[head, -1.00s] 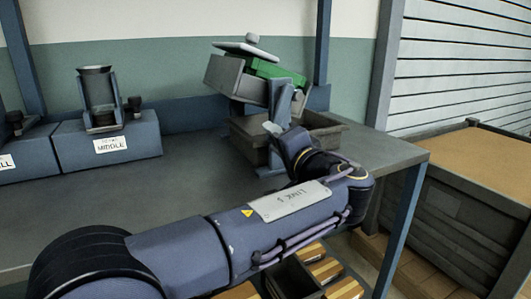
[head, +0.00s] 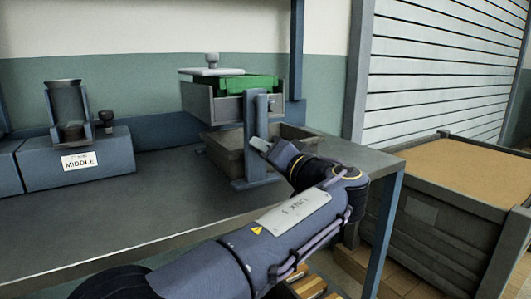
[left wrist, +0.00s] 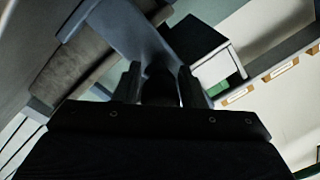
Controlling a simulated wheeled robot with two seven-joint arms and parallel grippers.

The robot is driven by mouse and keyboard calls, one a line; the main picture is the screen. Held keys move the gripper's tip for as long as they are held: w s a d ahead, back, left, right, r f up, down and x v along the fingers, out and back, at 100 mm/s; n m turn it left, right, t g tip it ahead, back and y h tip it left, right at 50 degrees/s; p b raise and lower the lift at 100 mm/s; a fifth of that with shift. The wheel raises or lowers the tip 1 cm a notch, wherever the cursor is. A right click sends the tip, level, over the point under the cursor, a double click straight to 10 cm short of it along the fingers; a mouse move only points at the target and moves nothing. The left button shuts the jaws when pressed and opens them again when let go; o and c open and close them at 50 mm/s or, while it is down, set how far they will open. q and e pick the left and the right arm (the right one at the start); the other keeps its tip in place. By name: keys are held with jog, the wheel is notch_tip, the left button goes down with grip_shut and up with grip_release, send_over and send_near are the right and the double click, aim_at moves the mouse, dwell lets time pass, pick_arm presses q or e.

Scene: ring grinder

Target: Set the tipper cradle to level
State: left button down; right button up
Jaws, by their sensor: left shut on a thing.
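The tipper cradle (head: 226,107), a grey box on a blue stand (head: 256,170), sits level or nearly so at the back of the bench. A green block (head: 250,84) lies in it, and a pale lid with a knob (head: 211,71) is at its top left. My left gripper (head: 262,145) is at the front of the stand, below the cradle. In the left wrist view its fingers (left wrist: 160,86) are shut on a dark, rounded handle, poorly lit. The handle is mostly hidden in the head view. My right gripper is not in view.
An open grey bin (head: 222,150) stands under the cradle. The bench front (head: 120,215) is clear. A large crate (head: 445,215) stands right.

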pick_arm(q)
jog(key=shift+d+r, duration=0.15)
jog(key=shift+r, duration=0.3)
jog(key=c, duration=1.2)
grip_release()
jog(key=shift+t, duration=0.3)
jog(key=shift+o, duration=0.6)
jog(key=shift+w+d+f, duration=0.15)
jog(key=p+v, duration=0.1)
jog(key=v, duration=0.6)
jog(key=shift+s+d, duration=0.2)
jog(key=shift+s, duration=0.15)
